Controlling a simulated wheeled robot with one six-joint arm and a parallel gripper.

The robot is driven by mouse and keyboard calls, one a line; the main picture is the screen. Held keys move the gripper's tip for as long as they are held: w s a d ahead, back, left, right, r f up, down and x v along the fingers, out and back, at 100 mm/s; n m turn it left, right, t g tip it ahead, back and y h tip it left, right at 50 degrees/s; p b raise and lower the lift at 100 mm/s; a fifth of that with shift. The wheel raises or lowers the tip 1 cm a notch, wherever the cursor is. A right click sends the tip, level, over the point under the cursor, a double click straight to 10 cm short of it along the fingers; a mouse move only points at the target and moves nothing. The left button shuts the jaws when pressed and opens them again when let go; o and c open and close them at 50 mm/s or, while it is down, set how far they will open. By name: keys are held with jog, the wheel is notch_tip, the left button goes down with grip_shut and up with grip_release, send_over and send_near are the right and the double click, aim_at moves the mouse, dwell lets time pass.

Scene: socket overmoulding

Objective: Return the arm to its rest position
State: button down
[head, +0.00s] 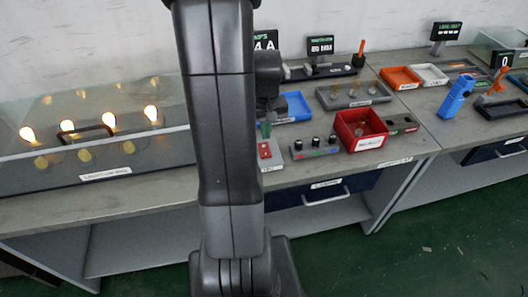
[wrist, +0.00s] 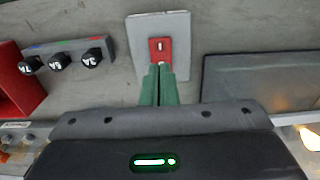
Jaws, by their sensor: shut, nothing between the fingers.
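My arm (head: 222,120) stands upright across the middle of the head view and hides part of the bench. My gripper (head: 266,131) points down over the bench, just above a small red switch (head: 264,150) on a pale plate. In the wrist view the two green fingers of my gripper (wrist: 159,68) lie together, shut and empty. Their tips are close to the red switch (wrist: 160,47) on its grey plate (wrist: 178,28); I cannot tell whether they touch it.
A red bin (head: 361,131) and a knob panel (head: 315,147) stand right of my gripper. A glass case (head: 95,160) with glowing bulbs is at left. A blue tray (head: 293,106) lies behind. Farther right are an orange tray (head: 400,78) and a blue holder (head: 457,96).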

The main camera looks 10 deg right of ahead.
aim_at(266, 154)
jog(key=shift+f, duration=0.2)
notch_tip(266, 154, down, 7)
jog(key=b, duration=0.5)
jog(key=shift+b, duration=0.35)
jog(key=shift+r, duration=0.15)
jog(key=shift+r, duration=0.2)
